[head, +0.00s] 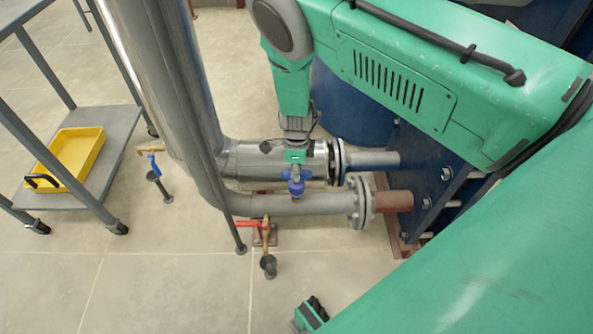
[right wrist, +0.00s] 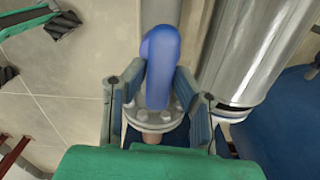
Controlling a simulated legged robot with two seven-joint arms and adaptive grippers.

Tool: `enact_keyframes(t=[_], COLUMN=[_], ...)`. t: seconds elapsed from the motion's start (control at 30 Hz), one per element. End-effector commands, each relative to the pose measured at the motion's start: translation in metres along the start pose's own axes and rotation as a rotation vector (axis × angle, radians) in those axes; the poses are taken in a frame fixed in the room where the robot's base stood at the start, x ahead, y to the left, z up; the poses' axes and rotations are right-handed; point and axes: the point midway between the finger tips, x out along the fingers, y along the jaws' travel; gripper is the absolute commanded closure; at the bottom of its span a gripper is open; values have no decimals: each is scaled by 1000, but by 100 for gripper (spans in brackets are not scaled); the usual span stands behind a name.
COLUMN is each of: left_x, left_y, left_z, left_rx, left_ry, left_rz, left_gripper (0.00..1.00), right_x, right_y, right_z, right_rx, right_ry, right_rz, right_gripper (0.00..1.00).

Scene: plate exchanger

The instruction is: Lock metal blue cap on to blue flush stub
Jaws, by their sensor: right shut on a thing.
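The blue cap (head: 296,187) is in my right gripper (head: 297,171), which points down above the grey pipes. In the right wrist view the cap (right wrist: 160,58) sits between the two fingers of the right gripper (right wrist: 156,88). The blue flush stub (head: 153,175) is at the left, below a brass valve with a blue handle (head: 150,151). Its dark end is open, and it stands apart from the cap, to its left. A green piece with dark parts at the bottom edge seems to be my left gripper (head: 312,314); its fingers cannot be made out.
A red-handled valve (head: 250,224) with a similar dark stub (head: 268,264) stands in front of the lower pipe (head: 290,207). A thick vertical pipe (head: 170,80) rises between cap and blue-handled valve. A grey cart (head: 95,145) with a yellow tray (head: 85,143) stands left.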

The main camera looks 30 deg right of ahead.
Motion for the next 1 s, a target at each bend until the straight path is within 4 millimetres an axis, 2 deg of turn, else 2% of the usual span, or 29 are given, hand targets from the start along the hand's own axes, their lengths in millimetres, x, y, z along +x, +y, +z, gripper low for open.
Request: enact_keyframes(t=[0.1, 0.13, 0.2, 0.5, 0.63, 1.0], left_x=[0, 0, 0, 0, -1, -1], left_y=[0, 0, 0, 0, 0, 0], left_z=[0, 0, 0, 0, 2, 2], left_rx=[0, 0, 0, 0, 0, 0], left_ry=[0, 0, 0, 1, 3, 3], left_rz=[0, 0, 0, 0, 0, 0], left_gripper=[60, 60, 60, 60, 60, 60], right_x=[2, 2, 2, 0, -10, -84], right_y=[2, 3, 2, 2, 1, 0], right_z=[1, 1, 0, 0, 0, 1], right_rx=[9, 9, 8, 3, 2, 3], right_ry=[-2, -2, -2, -2, -2, -3], right_rz=[5, 5, 5, 2, 0, -1], right_gripper=[100, 72, 51, 51, 51, 51])
